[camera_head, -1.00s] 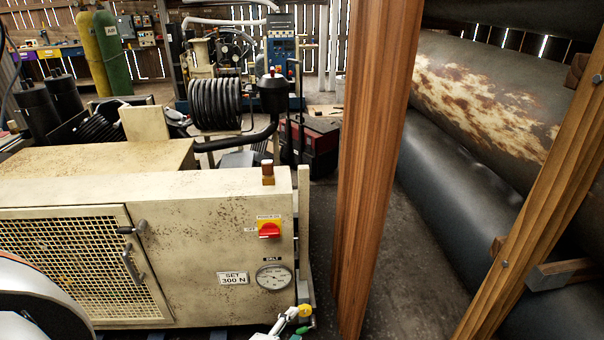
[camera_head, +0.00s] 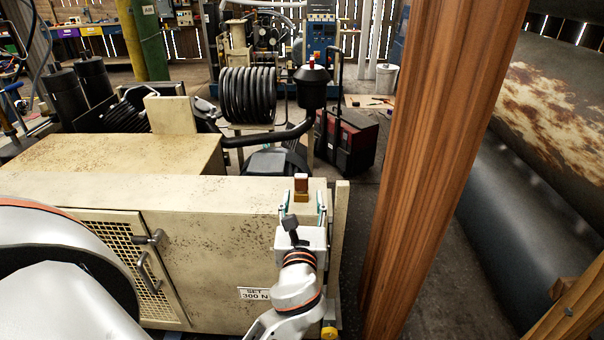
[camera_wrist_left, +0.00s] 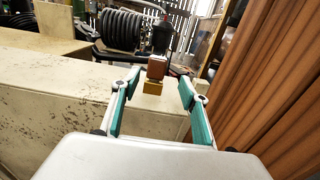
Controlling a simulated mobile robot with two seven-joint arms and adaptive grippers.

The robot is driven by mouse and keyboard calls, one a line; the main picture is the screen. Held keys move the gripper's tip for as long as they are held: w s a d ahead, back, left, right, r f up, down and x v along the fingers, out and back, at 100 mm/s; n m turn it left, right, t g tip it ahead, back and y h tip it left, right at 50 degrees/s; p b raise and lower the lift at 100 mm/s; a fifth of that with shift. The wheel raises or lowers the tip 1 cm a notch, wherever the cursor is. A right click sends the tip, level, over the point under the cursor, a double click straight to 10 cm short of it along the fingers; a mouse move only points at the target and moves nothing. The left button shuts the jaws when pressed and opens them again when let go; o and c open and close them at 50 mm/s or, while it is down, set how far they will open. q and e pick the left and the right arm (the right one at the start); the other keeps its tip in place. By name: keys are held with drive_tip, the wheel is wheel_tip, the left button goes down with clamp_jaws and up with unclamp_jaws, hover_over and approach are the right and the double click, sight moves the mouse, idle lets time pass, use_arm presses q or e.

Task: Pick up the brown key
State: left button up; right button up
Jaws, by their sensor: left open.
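The brown key (camera_head: 301,184) stands upright on top of the beige compressor cabinet (camera_head: 200,195), near its right end. It has a brown upper block and a brass-coloured lower part. In the left wrist view the key (camera_wrist_left: 156,69) appears between and beyond the green fingers. My left gripper (camera_head: 302,206) is open and empty, with one finger on each side of the key's line. I cannot tell whether the fingertips reach around it. The gripper also shows in the left wrist view (camera_wrist_left: 160,82). My right gripper is not in view.
A wooden post (camera_head: 440,150) stands close to the right of the cabinet. Behind are a coiled black hose (camera_head: 247,95), a black funnel-like cup (camera_head: 312,85) and a red-black box (camera_head: 348,140). Large pipes (camera_head: 525,220) lie at the right. The cabinet top left of the key is clear.

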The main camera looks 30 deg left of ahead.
sight(301, 184)
use_arm(q)
drive_tip(key=shift+x, duration=0.95)
drive_tip(key=x, duration=0.5)
drive_tip(key=shift+w+a, duration=0.2)
drive_tip(key=shift+a, duration=0.25)
drive_tip(key=c, duration=1.2)
